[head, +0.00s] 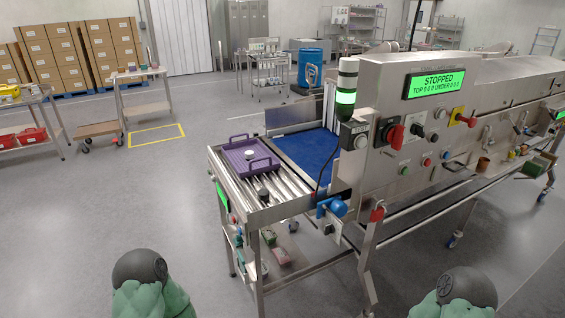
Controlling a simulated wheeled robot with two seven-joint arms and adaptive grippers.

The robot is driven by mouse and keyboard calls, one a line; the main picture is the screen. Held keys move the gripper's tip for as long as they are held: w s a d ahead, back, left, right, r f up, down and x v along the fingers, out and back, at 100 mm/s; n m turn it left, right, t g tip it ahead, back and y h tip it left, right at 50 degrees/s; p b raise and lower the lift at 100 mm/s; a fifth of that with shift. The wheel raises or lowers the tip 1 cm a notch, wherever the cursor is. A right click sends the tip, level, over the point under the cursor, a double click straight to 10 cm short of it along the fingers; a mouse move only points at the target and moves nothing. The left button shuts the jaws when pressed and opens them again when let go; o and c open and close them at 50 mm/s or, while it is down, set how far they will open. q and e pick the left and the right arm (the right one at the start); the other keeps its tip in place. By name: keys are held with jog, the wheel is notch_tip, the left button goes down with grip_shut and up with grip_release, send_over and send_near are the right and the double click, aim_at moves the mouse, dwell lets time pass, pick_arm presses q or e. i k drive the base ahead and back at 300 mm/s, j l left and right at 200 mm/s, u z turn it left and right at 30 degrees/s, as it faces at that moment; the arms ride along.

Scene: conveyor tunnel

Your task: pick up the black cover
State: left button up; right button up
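I cannot make out for sure which thing is the black cover. A small dark round piece (262,194) sits at the near end of the roller table, in front of the purple tray (237,165); it is too small to identify. The tray has two handles and lies on the rollers, with a small white-topped round item (250,155) on it. Only parts of my two arms show at the bottom edge, in green sleeves with dark round caps. Neither gripper is in view.
The roller table (285,205) leads to a blue belt (310,150) and the steel machine (400,125), whose screen reads STOPPED. Small items (282,256) lie on the shelf below. A cart (97,129), benches and stacked boxes (50,50) stand left. Floor left of the rollers is clear.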

aim_at(264, 194)
jog(key=i+z, duration=0.3)
jog(key=i+j+z, duration=0.3)
jog(key=i, duration=0.25)
jog(key=l, duration=0.1)
